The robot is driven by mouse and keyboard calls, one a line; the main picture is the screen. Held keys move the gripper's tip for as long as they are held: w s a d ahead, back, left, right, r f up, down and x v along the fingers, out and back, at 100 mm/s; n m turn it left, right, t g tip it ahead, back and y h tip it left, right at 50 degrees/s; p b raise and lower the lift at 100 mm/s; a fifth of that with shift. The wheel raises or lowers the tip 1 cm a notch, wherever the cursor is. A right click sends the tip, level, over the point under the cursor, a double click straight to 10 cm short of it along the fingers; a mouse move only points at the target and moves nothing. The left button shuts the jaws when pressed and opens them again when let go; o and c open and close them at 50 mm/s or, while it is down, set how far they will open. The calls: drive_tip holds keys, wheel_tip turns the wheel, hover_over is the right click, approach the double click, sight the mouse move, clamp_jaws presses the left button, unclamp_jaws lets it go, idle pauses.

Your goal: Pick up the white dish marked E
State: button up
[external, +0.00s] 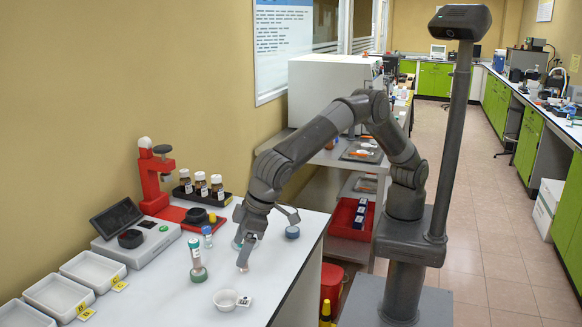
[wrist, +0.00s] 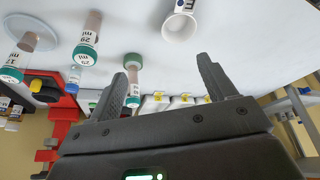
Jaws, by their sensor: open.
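A small round white dish (external: 226,300) stands on the white bench near its front edge, with a small marked tag beside it. The same dish shows at the top of the wrist view (wrist: 179,27); the letter on its tag is too small to read surely. My gripper (external: 243,263) points down over the bench, up and slightly right of the dish in the external view. In the wrist view its two fingers (wrist: 162,76) are apart with nothing held between them. The dish lies beyond the fingertips, clear of them.
A capped tube (external: 197,260) stands left of my gripper, with a small blue-capped vial (external: 207,237) behind it. White trays (external: 57,294) with yellow tags, a scale (external: 138,246) and a red stand (external: 152,182) line the left. A blue round item (external: 292,232) sits right.

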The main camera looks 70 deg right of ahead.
wheel_tip(320, 180, down, 2)
drive_tip(key=s+a, duration=0.3)
approach(231, 294)
drive_tip(key=a+f, duration=0.3)
drive_tip(key=x, duration=0.5)
drive_tip(key=shift+w+d, duration=0.15)
drive_tip(key=shift+w, duration=0.1)
drive_tip(key=c, duration=1)
drive_tip(key=shift+r, duration=0.1)
drive_tip(key=shift+c, duration=0.2)
